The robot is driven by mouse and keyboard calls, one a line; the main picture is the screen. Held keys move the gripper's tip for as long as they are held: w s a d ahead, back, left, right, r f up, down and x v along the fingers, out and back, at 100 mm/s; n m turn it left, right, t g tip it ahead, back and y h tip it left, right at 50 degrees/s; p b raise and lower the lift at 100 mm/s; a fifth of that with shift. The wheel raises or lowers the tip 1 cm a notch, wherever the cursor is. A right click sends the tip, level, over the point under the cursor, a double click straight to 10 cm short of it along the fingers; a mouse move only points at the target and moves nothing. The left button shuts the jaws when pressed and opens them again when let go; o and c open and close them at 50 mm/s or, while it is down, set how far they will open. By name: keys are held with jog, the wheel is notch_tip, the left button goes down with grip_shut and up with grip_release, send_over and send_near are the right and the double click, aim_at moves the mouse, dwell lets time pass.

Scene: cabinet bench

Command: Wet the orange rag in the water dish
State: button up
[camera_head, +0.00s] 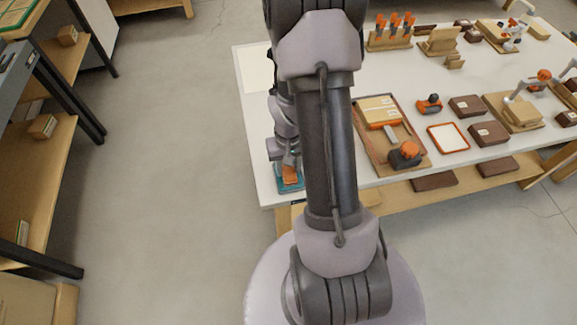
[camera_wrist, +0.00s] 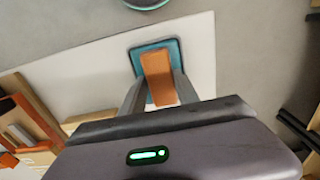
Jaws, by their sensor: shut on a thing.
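The orange rag (camera_wrist: 157,76) is between the fingers of my gripper (camera_wrist: 158,92) in the wrist view. It hangs over the teal water dish (camera_wrist: 171,44), which sits near the corner of the white table. In the head view the rag (camera_head: 290,174) shows at the tip of my gripper (camera_head: 289,163), over the dish (camera_head: 289,188). My gripper is shut on the rag. I cannot tell whether the rag touches the water. My arm hides part of the table beside the dish.
The white table (camera_head: 255,120) ends just left of and in front of the dish. A wooden tray (camera_head: 419,160) with an orange-topped tool lies to the right, and a white, orange-rimmed tray (camera_head: 449,138) lies beyond it. Shelves (camera_head: 38,165) stand at far left, across open floor.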

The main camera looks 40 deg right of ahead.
dwell(0.3)
notch_tip(320, 180, up, 7)
jog(key=p, duration=0.5)
